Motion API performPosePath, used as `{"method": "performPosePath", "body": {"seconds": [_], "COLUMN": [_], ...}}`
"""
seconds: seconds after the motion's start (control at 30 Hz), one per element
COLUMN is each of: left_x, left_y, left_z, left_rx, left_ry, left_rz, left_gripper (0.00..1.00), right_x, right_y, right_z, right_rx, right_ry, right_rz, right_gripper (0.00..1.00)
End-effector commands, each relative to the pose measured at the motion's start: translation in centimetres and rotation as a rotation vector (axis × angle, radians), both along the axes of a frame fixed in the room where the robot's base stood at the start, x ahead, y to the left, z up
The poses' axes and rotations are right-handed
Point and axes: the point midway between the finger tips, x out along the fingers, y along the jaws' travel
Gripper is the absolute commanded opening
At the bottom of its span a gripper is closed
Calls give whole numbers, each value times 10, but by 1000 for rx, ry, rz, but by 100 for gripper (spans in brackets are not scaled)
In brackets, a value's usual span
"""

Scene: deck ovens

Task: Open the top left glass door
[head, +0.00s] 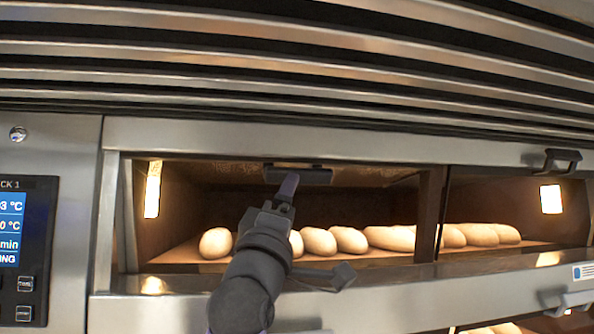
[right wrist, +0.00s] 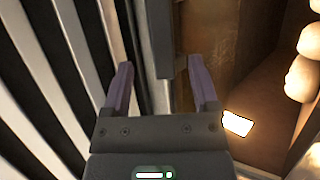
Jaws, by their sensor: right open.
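The top left glass door shows in the head view as a mottled brownish pane (head: 235,172) under the oven's top rail. It looks tilted inward, with its dark bar handle (head: 312,177) hanging below the rail inside the opening. My right gripper (head: 288,187) reaches up from below, its fingertips at the handle's left part. In the right wrist view the right gripper (right wrist: 161,75) is open, and the dark handle (right wrist: 172,40) lies between its fingers, closer to the right-hand one. I cannot tell whether they touch. My left gripper is not in view.
Several bread loaves (head: 318,241) lie on the lit deck behind the opening. The right door's handle (head: 562,160) sits at the right. A control panel (head: 27,250) is at the far left. A steel ledge (head: 430,290) runs below, and steel slats (head: 300,65) above.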

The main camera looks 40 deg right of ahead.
Motion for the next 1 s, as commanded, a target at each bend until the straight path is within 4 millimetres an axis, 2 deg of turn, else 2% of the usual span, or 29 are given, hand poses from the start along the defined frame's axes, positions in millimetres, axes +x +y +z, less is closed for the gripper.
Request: {"method": "performPosePath", "body": {"seconds": [0.03, 0.23, 0.37, 0.6, 0.67, 0.9, 0.97, 1.0], "left_x": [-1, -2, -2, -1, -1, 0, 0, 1], "left_y": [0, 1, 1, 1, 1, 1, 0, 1], "left_z": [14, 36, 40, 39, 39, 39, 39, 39], "left_rx": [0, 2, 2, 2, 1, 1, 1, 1], "left_ry": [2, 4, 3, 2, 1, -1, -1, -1], "left_rz": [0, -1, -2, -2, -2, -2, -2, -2], "left_gripper": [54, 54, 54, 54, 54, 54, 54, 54], "right_x": [4, 21, 26, 27, 27, 27, 27, 27], "right_y": [-8, -35, -42, -43, -43, -43, -43, -43], "right_z": [16, 41, 46, 45, 45, 44, 44, 44], "right_rx": [-1, 0, -1, 0, 0, 0, 0, 0], "right_ry": [1, 2, 1, 1, 1, 1, 1, 1], "right_rz": [-1, 0, 3, 5, 5, 5, 5, 5], "right_gripper": [76, 76, 76, 76, 66, 15, 2, 0]}}
